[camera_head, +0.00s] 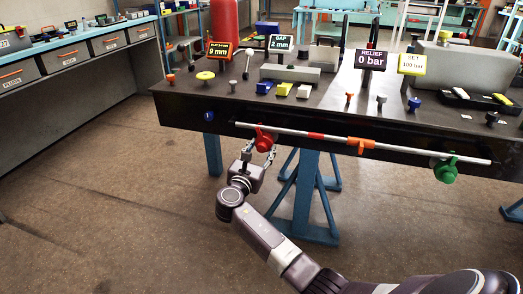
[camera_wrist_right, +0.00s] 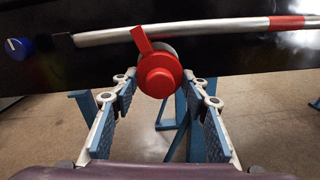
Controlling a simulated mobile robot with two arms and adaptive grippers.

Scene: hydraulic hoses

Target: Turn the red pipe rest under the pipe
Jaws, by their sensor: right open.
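The red pipe rest (camera_head: 264,142) is on the front face of the dark table, near the left end of the silver pipe (camera_head: 290,132). In the right wrist view the red rest (camera_wrist_right: 159,76) is a round knob with a lever pointing up and left, which overlaps the pipe (camera_wrist_right: 215,32). My right gripper (camera_head: 258,150) is just in front of and below the red rest. In the wrist view its two fingers (camera_wrist_right: 158,98) are apart, one on each side of the knob's lower part; I cannot tell whether they touch it. My left gripper is out of view.
A green rest (camera_head: 445,170) is near the pipe's right end, and an orange clip (camera_head: 361,144) sits on the pipe. A blue knob (camera_head: 209,116) is at the left of the table face. Blue table legs (camera_head: 306,195) stand below. The floor (camera_head: 110,190) at left is clear.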

